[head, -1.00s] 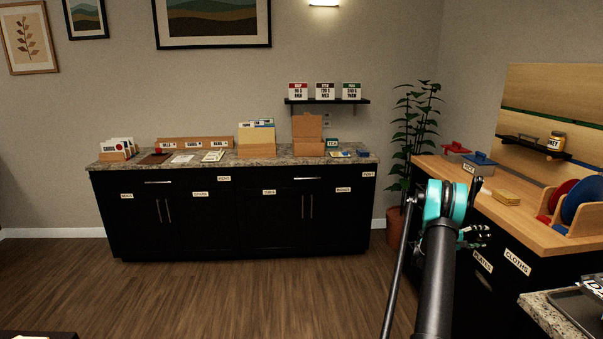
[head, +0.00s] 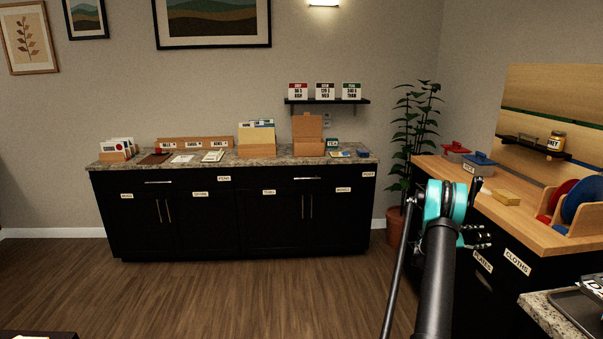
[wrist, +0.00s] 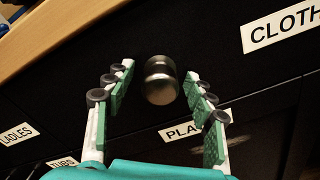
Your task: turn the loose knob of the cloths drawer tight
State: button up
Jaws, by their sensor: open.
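A round, dark metallic knob (wrist: 161,82) shows in the middle of the wrist view, on a black drawer front. The white CLOTHS label (wrist: 285,24) is to its right, cut off by the picture edge; the label also shows on the right-hand cabinet in the head view (head: 517,262). My gripper (wrist: 158,76) is open, one green-padded finger on each side of the knob, with gaps between the pads and the knob. In the head view my gripper (head: 476,236) is by the cabinet front, mostly behind my arm; the knob is hidden there.
The PLATES label (wrist: 190,124) is below the knob, with the LADLES label (wrist: 14,134) at lower left. The wooden worktop (head: 530,231) overhangs above the drawers. A grey counter (head: 552,318) juts in at lower right. A potted plant (head: 397,225) stands left of the cabinet.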

jog(key=n, duration=0.5)
jog(key=shift+n, duration=0.3)
grip_shut()
jog(key=m, duration=0.4)
jog(key=shift+m, duration=0.4)
jog(key=shift+m, duration=2.2)
